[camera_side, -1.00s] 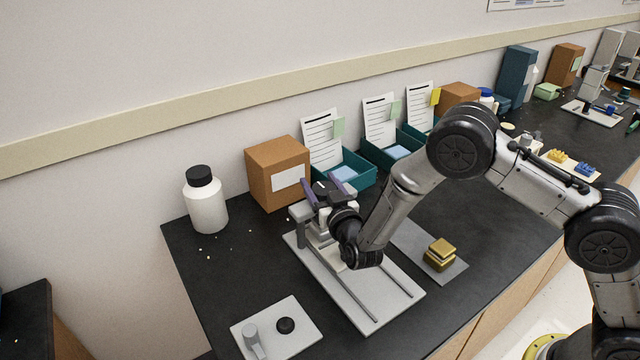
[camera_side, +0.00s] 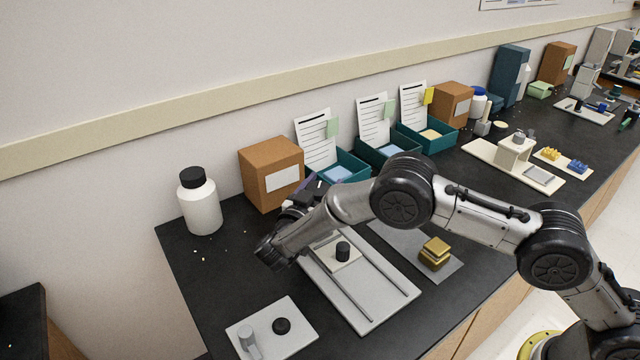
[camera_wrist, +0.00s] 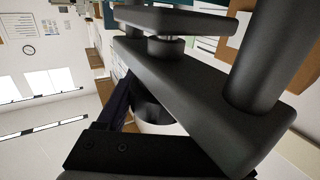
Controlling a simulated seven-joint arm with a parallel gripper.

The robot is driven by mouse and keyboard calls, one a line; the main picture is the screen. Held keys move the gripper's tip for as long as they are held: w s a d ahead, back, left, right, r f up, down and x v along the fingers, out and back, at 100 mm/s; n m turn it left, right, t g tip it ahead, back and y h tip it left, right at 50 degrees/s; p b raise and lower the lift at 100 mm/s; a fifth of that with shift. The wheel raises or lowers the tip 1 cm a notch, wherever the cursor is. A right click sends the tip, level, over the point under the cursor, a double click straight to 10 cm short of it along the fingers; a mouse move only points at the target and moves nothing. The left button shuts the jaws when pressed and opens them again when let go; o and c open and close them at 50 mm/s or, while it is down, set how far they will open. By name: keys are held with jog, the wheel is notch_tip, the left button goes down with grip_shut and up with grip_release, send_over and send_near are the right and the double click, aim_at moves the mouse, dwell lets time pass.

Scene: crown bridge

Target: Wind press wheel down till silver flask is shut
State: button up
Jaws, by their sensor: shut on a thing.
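The press has a pale base plate (camera_side: 384,314) with two rails; its upper part is mostly hidden behind my arm in the side view. A cream block (camera_side: 325,254) with a short black cylinder (camera_side: 342,251) sits between the rails; I cannot tell if this is the flask. My gripper (camera_side: 311,184) is at the top of the press, shut on the wheel, with the contact mostly covered by my wrist. In the wrist view a dark beam (camera_wrist: 190,85) with a thick post crosses close to the camera, and a short screw joins it to a bar above. The silver flask is not clearly seen.
A white bottle (camera_side: 200,207) with a black cap and a brown box (camera_side: 271,172) stand behind the press. A small plate (camera_side: 290,342) with a grey cylinder and black knob lies in front. Stacked brass blocks (camera_side: 435,253) lie on a grey sheet to the right.

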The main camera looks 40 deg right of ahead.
jog(key=m+g+h, duration=0.1)
jog(key=m+g, duration=0.1)
jog(key=g, duration=0.1)
jog(key=s+m+g+h, duration=0.1)
jog(key=m+g, duration=0.1)
jog(key=g, duration=0.1)
jog(key=shift+d+m+g, duration=0.15)
jog(key=shift+m+g, duration=0.15)
jog(key=shift+r+g+h, duration=0.1)
jog(key=shift+g+h, duration=0.2)
jog(key=shift+g, duration=0.1)
jog(key=o, duration=1.4)
jog(key=shift+c, duration=0.2)
jog(key=shift+a, duration=0.5)
jog(key=a, duration=0.4)
jog(key=shift+s+r, duration=0.25)
jog(key=shift+s, duration=0.05)
notch_tip(320, 180, up, 5)
jog(key=shift+r, duration=0.75)
